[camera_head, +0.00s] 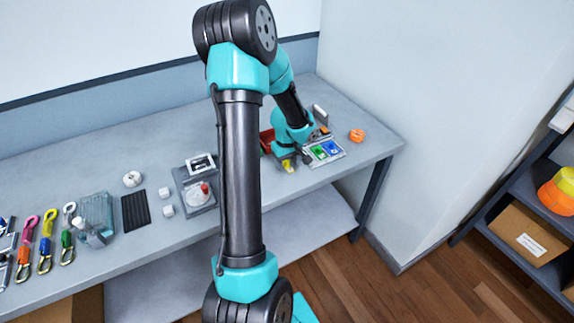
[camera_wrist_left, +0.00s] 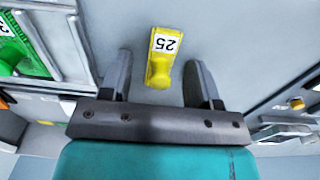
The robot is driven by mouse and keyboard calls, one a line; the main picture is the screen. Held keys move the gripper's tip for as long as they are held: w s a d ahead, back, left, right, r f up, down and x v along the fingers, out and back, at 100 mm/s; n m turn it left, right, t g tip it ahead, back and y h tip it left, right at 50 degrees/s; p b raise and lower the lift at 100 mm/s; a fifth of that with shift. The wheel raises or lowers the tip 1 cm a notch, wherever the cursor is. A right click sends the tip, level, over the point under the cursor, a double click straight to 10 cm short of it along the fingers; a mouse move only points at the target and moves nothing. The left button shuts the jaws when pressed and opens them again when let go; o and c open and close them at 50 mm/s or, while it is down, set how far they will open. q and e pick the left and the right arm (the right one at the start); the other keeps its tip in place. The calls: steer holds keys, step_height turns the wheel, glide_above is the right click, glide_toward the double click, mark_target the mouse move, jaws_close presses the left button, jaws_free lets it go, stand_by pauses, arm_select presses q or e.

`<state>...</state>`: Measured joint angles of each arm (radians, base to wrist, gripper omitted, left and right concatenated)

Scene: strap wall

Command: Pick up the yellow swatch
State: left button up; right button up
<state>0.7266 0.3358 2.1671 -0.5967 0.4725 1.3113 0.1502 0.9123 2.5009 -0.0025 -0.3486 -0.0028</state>
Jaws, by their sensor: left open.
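The yellow swatch (camera_head: 289,166) lies on the grey table, near its front edge and left of the swatch tray. In the left wrist view the yellow swatch (camera_wrist_left: 162,60) bears a white label reading 25, and its rounded end points toward my gripper's palm. My left gripper (camera_head: 288,158) is low over the table at the swatch. In the wrist view its two fingers stand apart, one on each side of the swatch, with gaps showing on both sides. The gripper partly covers the swatch in the head view. My right gripper is not in view.
Right beside the gripper is a tray (camera_head: 342,153) with a green swatch (camera_head: 319,152) and a blue swatch (camera_head: 332,148). An orange object (camera_head: 357,135) sits beyond it. A red container (camera_head: 266,140) stands behind the gripper. Straps with hooks lie at the far left.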

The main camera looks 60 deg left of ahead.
stand_by(0.3)
arm_select(q)
steer(key=c, duration=1)
